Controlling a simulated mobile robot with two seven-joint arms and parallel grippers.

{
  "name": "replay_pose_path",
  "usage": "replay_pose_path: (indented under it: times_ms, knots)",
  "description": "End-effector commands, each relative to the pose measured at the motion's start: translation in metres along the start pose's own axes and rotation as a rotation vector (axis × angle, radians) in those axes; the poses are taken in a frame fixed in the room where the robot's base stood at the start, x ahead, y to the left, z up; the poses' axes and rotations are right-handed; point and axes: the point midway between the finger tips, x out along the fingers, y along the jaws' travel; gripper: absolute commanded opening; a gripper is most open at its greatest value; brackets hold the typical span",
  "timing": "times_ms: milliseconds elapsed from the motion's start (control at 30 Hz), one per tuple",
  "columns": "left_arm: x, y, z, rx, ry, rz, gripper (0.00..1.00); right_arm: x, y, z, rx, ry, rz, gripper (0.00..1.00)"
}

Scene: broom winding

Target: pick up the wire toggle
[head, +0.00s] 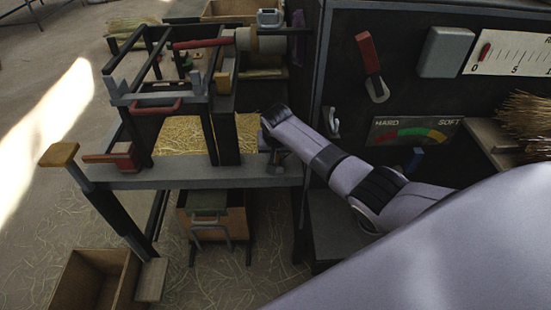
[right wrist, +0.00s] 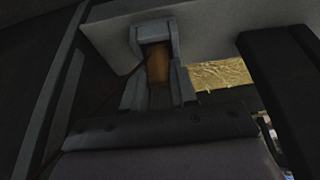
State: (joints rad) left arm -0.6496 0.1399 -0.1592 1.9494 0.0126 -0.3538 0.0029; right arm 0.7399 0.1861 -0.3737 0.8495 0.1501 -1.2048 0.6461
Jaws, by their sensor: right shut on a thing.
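My right arm reaches in from the right in the head view. Its gripper (head: 275,160) is at the right end of the grey bench, close to the dark machine panel, and is mostly hidden by my own wrist. In the right wrist view the fingers (right wrist: 157,65) are closed around a small orange-brown piece, which looks like the wire toggle (right wrist: 158,63). The toggle is hidden in the head view. Whether it is clear of the bench cannot be told. My left gripper is not in view.
The grey bench (head: 200,178) carries a frame with red handles (head: 155,107) and dark uprights. The machine panel (head: 345,120) stands close on the right, with a red lever (head: 368,55) and a metal hook (head: 331,122). A wooden crate (head: 95,280) is on the floor at lower left.

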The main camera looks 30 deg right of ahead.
Motion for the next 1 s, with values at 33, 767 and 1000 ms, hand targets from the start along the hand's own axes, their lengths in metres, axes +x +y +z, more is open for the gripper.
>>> replay_pose_path:
  times_ms: [33,767,1000]
  knots:
    - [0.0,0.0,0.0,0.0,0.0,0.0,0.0,0.0,0.0,0.0,0.0,0.0,0.0,0.1]
    - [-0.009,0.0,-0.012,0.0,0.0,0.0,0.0,-0.091,-0.001,-0.039,0.001,0.006,-0.004,0.09]
    - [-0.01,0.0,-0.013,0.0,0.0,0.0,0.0,-0.146,0.0,-0.062,0.001,0.005,-0.003,0.08]
